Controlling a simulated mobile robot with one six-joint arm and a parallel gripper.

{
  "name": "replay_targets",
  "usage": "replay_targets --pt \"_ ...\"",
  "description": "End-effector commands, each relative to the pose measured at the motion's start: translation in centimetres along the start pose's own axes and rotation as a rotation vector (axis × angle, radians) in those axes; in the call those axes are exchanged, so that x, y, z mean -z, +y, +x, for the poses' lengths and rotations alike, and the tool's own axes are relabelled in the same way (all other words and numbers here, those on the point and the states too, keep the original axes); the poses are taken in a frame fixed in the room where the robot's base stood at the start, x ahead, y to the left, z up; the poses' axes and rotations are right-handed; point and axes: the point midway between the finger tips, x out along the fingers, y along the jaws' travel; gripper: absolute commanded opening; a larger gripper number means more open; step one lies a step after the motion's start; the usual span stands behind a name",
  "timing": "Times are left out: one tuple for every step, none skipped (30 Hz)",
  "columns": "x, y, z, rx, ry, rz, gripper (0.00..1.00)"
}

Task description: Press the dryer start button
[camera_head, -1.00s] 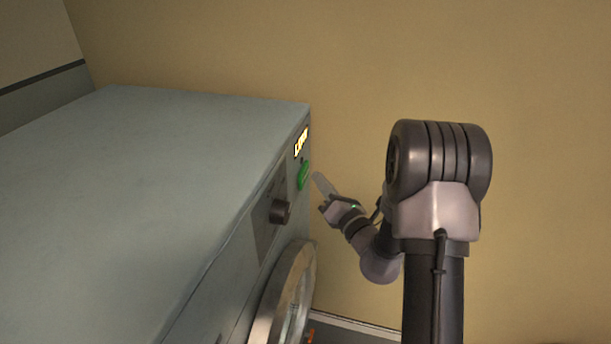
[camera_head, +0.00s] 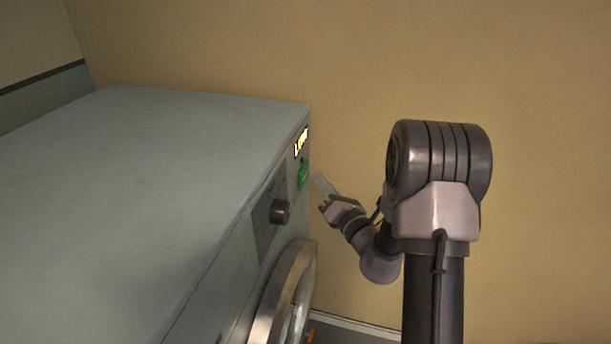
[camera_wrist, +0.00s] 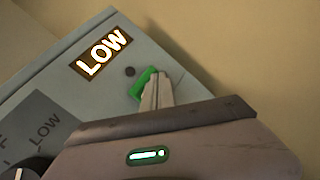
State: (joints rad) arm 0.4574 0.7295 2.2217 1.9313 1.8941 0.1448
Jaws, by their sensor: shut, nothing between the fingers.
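The dryer (camera_head: 150,190) is a pale grey-blue box on the left of the head view. Its green start button (camera_head: 303,176) is on the front panel, below a lit display (camera_head: 301,142). In the wrist view the display (camera_wrist: 101,54) reads LOW, and the green button (camera_wrist: 141,84) is partly hidden behind my fingertips. My gripper (camera_head: 319,180) is shut and empty, its fingertips pointing at the button from the right. In the wrist view the fingertips (camera_wrist: 156,90) overlap the button. I cannot tell whether they touch it.
A dark knob (camera_head: 279,212) sticks out of the panel below the button, and the round door rim (camera_head: 282,297) is lower down. A small dark round spot (camera_wrist: 129,71) is beside the button. A plain tan wall (camera_head: 350,60) stands behind, with open space right of the panel.

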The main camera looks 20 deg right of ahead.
Motion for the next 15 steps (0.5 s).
replay_targets --pt "0.00 0.00 0.00 0.000 0.000 0.000 0.00" --pt "0.00 0.01 0.01 0.000 0.000 0.000 0.00" --pt "0.02 0.03 0.03 0.000 0.000 0.000 0.00" --pt "0.04 0.07 0.07 0.000 0.000 0.000 0.00" --pt "0.06 0.12 0.13 0.000 0.000 0.000 0.00" --pt "0.12 0.20 0.22 0.000 0.000 0.000 0.00" --pt "0.17 0.27 0.31 -0.001 0.001 0.000 0.00" --pt "0.22 0.34 0.40 -0.001 0.001 0.000 0.00" --pt "0.31 0.43 0.51 -0.001 0.001 0.000 0.00" --pt "0.36 0.47 0.57 -0.001 0.001 0.000 0.00" --pt "0.40 0.49 0.61 -0.001 0.001 0.000 0.00" --pt "0.42 0.47 0.62 -0.001 0.000 0.000 0.00" --pt "0.43 0.46 0.61 0.000 0.000 0.000 0.00" --pt "0.43 0.44 0.61 0.000 0.000 0.000 0.00" --pt "0.43 0.44 0.60 0.000 0.000 0.000 0.00"
